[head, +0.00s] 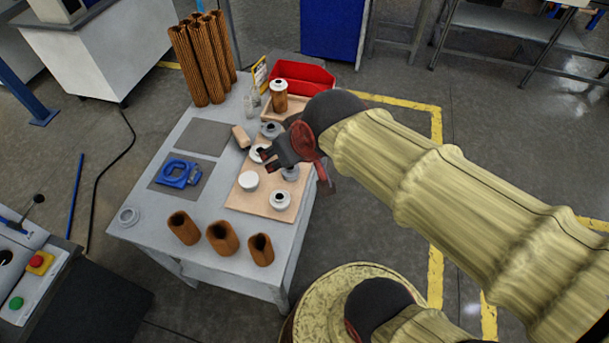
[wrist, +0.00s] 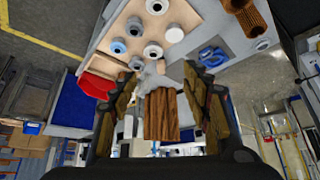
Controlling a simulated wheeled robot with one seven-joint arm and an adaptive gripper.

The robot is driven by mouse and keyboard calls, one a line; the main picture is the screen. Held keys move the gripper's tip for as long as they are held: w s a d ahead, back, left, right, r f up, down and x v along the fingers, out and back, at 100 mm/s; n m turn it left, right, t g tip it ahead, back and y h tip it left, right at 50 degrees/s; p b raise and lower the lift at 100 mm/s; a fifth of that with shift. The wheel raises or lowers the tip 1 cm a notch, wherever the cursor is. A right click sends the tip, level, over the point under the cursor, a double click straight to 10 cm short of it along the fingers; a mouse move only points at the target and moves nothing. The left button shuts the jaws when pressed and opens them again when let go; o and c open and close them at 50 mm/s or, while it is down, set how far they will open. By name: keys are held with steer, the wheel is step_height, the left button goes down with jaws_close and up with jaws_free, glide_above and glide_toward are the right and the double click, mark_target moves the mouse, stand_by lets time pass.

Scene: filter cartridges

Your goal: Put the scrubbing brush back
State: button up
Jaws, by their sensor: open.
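A tan block (head: 241,136), which looks like the scrubbing brush, lies on the table between the upper grey mat (head: 203,136) and the wooden board (head: 237,198). Its bristles cannot be made out. My gripper (head: 263,160) is above the board, just right of and nearer than the block, with its jaws apart and nothing visibly held. In the wrist view my open gripper (wrist: 160,82) has brown pleated cartridges (wrist: 162,115) showing in the background between the fingers. I cannot make out the brush clearly there.
White and grey end caps stand on the board. A blue fixture (head: 178,173) sits on the lower mat. Short cartridges (head: 222,238) line the front edge; tall ones (head: 202,60) stand at the back. A red bin (head: 312,76) and a capped cartridge (head: 279,97) are at the back right.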

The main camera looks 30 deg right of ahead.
steer(key=s+g, duration=0.1)
steer(key=s, duration=0.6)
steer(key=shift+s+r, duration=0.4)
steer(key=shift+r, duration=0.05)
steer(key=shift+c, duration=1.2)
